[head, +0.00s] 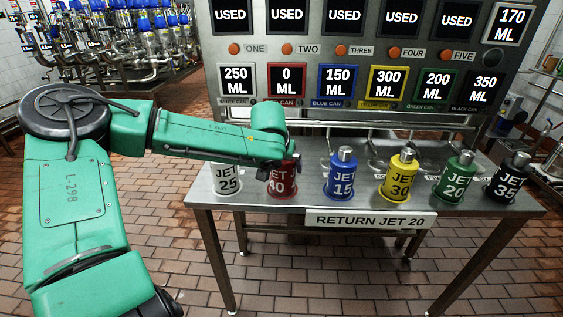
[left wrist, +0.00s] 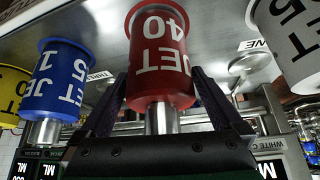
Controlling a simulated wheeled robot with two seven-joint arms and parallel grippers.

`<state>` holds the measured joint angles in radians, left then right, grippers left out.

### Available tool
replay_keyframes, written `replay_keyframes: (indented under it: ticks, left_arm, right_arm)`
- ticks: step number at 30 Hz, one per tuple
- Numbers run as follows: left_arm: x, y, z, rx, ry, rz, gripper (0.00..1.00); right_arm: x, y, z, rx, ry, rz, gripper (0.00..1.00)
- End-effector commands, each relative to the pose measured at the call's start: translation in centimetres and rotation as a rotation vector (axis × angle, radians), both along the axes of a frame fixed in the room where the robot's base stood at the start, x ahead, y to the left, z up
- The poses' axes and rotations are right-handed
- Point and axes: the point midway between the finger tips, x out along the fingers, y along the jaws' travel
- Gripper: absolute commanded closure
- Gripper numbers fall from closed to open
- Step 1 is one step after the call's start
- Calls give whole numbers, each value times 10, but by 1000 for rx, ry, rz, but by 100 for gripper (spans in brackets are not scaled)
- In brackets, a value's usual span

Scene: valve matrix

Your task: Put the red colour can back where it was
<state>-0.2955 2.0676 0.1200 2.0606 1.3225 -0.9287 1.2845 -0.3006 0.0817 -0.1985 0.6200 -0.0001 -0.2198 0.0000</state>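The red can (head: 277,184), marked JET 40, is in the row on the metal table, between the white can (head: 227,182) and the blue can (head: 343,174). My left gripper (head: 272,168) is at the red can and hides its top in the head view. In the left wrist view the picture is upside down; the red can (left wrist: 160,50) is between the two fingers of my left gripper (left wrist: 161,85), which appear to touch its sides. Whether its base rests fully on the table is hard to tell. My right gripper is not in view.
The yellow can (head: 399,178), green can (head: 455,181) and black can (head: 508,182) stand further right on the table (head: 320,196). A sign (head: 371,219) on its front edge reads RETURN JET 20. The panel (head: 345,50) behind shows 0 ML above the red can.

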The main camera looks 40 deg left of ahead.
Motion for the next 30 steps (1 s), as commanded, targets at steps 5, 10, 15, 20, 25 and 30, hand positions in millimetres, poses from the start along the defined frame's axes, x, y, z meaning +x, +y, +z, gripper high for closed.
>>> replay_keyframes:
  ticks: [5, 10, 15, 20, 25, 30]
  left_arm:
    - [-8, -4, 18, -2, -4, 1, 0]
    - [-23, -12, 47, -2, -6, 0, 0]
    - [-42, -21, 79, -1, -7, -1, 0]
    - [-55, -27, 100, 1, -3, -1, 0]
    - [-59, -29, 103, 0, 0, 0, 0]
    - [-58, -28, 103, 1, 0, 1, 0]
  right_arm:
    - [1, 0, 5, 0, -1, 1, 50]
    - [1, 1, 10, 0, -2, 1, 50]
    - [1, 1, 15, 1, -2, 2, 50]
    - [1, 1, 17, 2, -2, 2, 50]
    - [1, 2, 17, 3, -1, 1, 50]
    - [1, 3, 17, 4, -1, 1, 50]
